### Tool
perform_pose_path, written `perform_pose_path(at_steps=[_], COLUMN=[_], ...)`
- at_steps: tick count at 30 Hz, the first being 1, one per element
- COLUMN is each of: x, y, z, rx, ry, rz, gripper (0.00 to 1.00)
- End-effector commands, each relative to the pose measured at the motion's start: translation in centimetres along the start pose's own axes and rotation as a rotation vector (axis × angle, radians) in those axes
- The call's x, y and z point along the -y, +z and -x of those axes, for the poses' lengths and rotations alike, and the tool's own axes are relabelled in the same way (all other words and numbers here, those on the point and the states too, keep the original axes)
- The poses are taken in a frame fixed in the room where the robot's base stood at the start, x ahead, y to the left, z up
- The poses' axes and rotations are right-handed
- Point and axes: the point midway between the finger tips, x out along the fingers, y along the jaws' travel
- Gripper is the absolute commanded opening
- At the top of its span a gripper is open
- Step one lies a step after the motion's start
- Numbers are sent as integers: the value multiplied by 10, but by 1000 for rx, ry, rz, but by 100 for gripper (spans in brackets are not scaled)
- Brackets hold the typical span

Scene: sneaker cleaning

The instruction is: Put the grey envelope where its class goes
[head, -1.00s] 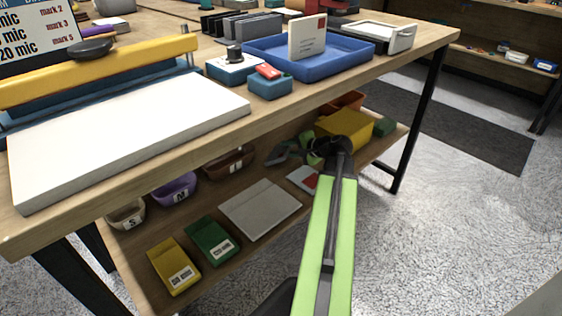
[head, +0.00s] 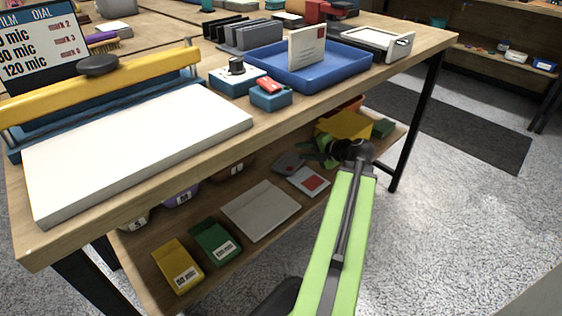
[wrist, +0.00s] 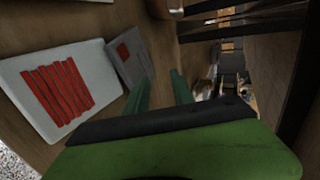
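The grey envelope (head: 288,162) lies on the lower shelf under the table, close to my gripper (head: 322,150). In the wrist view the grey envelope (wrist: 128,52) shows a red square. There my gripper (wrist: 160,90) is open with nothing between its two green fingers. The left finger overlaps the envelope's near edge in the picture; I cannot tell whether it touches.
A plain grey panel (head: 260,210), a green packet (head: 215,242) and a yellow packet (head: 178,266) lie on the shelf. A yellow box (head: 345,125) is behind my gripper. Above are a blue tray (head: 318,78) holding a white envelope (head: 307,46), a grey slotted rack (head: 252,35) and a yellow-bar machine (head: 120,75).

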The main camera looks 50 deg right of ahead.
Motion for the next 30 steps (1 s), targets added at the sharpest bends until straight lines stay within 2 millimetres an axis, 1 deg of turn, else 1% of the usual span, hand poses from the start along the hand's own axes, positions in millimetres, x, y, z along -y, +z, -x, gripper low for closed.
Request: perform_pose_path(at_steps=[5,8,11,15,18,20,24,30], x=[0,5,19,43,56,58,53,52], y=[0,0,0,0,-1,-1,-1,-2], z=[0,4,17,43,58,61,59,58], rx=[0,-1,-1,-3,0,1,2,1], ry=[0,0,0,0,0,1,0,0], rz=[0,-1,-1,-2,-2,-1,-1,-1], gripper=[29,29,29,29,29,29,29,29])
